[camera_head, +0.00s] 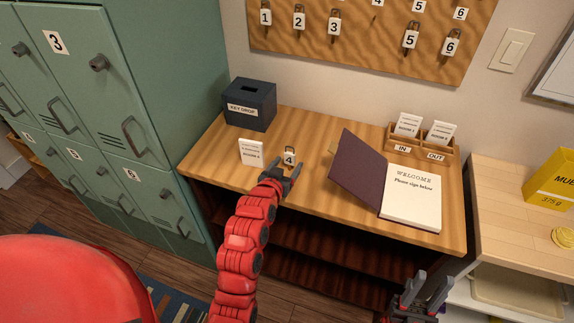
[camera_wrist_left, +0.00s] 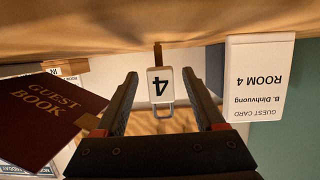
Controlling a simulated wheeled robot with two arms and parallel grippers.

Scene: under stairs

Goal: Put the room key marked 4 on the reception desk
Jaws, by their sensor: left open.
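The room key marked 4 (camera_head: 289,158) is at the reception desk (camera_head: 310,196), beside the guest card. Its white tag (camera_wrist_left: 160,82) is upside down in the left wrist view, with the brown key shaft toward the desk surface. The tag looks upright; I cannot tell whether it bears fully on the desk. My left gripper (camera_head: 284,174) is open right in front of it. In the left wrist view, the key is between the spread fingers (camera_wrist_left: 160,95), with gaps on both sides. My right gripper (camera_head: 428,285) is open and empty at the desk's front right.
A guest card (camera_head: 251,152) stands left of the key. A dark key drop box (camera_head: 249,103) is behind it. The open guest book (camera_head: 411,197) and an IN/OUT card holder (camera_head: 420,144) are at right. Numbered keys hang on a board (camera_head: 375,45). Green lockers (camera_head: 165,90) flank the desk.

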